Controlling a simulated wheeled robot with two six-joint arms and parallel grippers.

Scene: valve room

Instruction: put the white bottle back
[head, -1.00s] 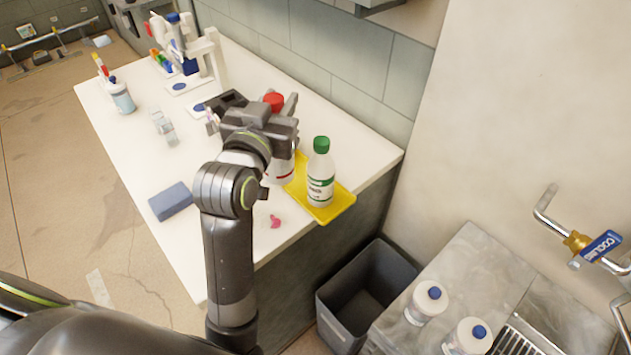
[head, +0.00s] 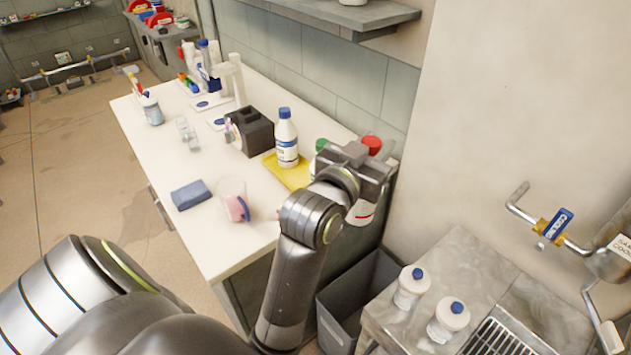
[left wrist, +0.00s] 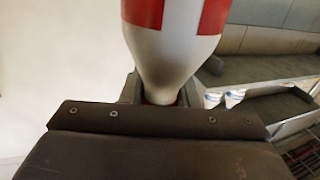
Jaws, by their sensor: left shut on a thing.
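My left gripper (head: 376,167) is shut on a white bottle with a red cap (head: 361,213) and red label, at the counter's right end. The cap shows above the gripper, the body below it. In the left wrist view the gripper (left wrist: 163,97) grips the neck of this bottle (left wrist: 172,45). A white bottle with a blue cap (head: 287,143) stands upright on the yellow tray (head: 292,175). A green cap (head: 322,145) shows behind my gripper; the bottle under it is mostly hidden. My right gripper is not in view.
The white counter (head: 190,235) holds a dark box (head: 257,130), a blue-grey block (head: 191,195) and a clear beaker (head: 233,200). A grey bin (head: 345,300) stands below the counter's right end. Two blue-capped white bottles (head: 411,287) stand on the sink surface. A shelf (head: 350,14) hangs above.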

